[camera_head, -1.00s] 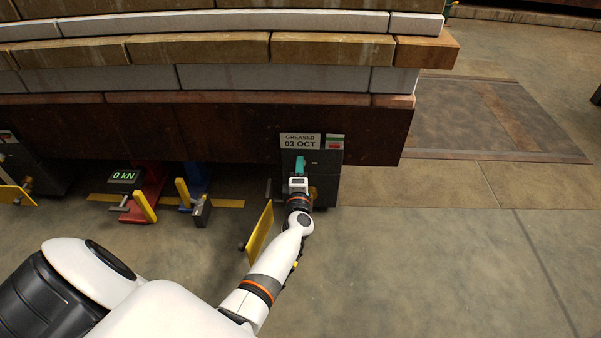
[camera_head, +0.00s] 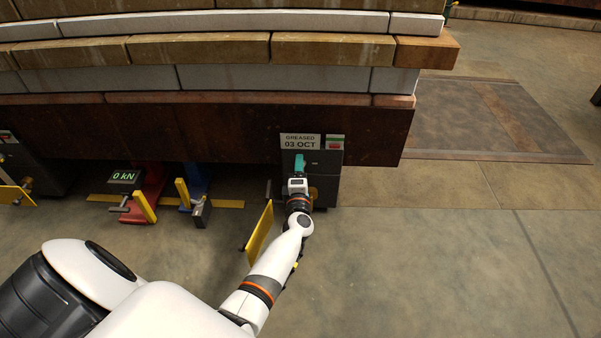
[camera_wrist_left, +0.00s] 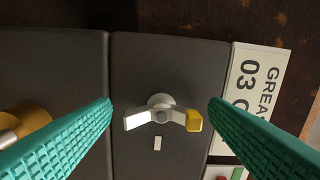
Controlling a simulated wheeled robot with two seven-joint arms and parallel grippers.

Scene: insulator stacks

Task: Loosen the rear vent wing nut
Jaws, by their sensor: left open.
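The wing nut (camera_wrist_left: 160,116) is pale silver with one yellow-tipped wing, on the dark grey face of a box (camera_wrist_left: 135,75). In the left wrist view its wings spread roughly across the picture, with a small white mark beside it. My left gripper (camera_wrist_left: 160,103) is open, its teal ridged fingers on either side of the nut with gaps, not touching it. In the head view the left gripper (camera_head: 300,163) is in front of the dark box (camera_head: 327,180), below the "GREASED 03 OCT" label (camera_head: 300,142), and hides the nut. My right gripper is not in view.
A yellow flap (camera_head: 258,232) hangs just left of my forearm. A brass fitting (camera_wrist_left: 28,122) sits left of the nut. A red jack (camera_head: 146,190) with a "0 kN" display and a blue jack (camera_head: 196,180) stand further left. The floor to the right is clear.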

